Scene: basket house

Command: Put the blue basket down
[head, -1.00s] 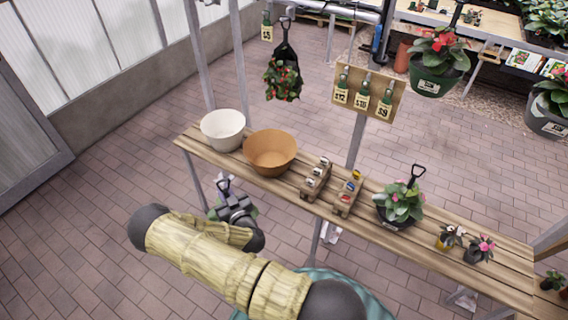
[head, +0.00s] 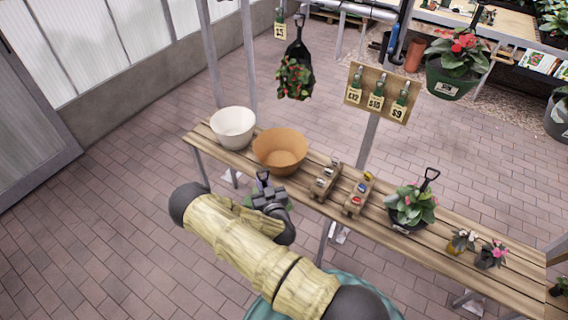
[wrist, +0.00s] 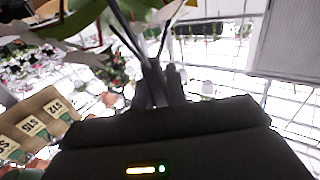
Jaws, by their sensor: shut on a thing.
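My gripper (head: 264,188) is in front of the near edge of the wooden table, just below the tan bowl in the head view. It is shut on the upright dark blue-grey handle (head: 262,177) of a basket. Green leaves show beside the gripper in the head view, but my gripper and arm hide most of the basket. In the wrist view, my gripper fingers (wrist: 160,85) close on thin dark straps (wrist: 124,28) that spread away from them, with leaves and a pale flower beyond. The basket's blue body cannot be made out.
The slatted wooden table (head: 330,216) bears a white bowl (head: 233,127), the tan bowl (head: 281,151), two small wooden trays, a potted plant (head: 410,207) and small flower pots. A sign board (head: 378,93) stands behind. A hanging plant (head: 294,77) is above. Gaps between items are narrow.

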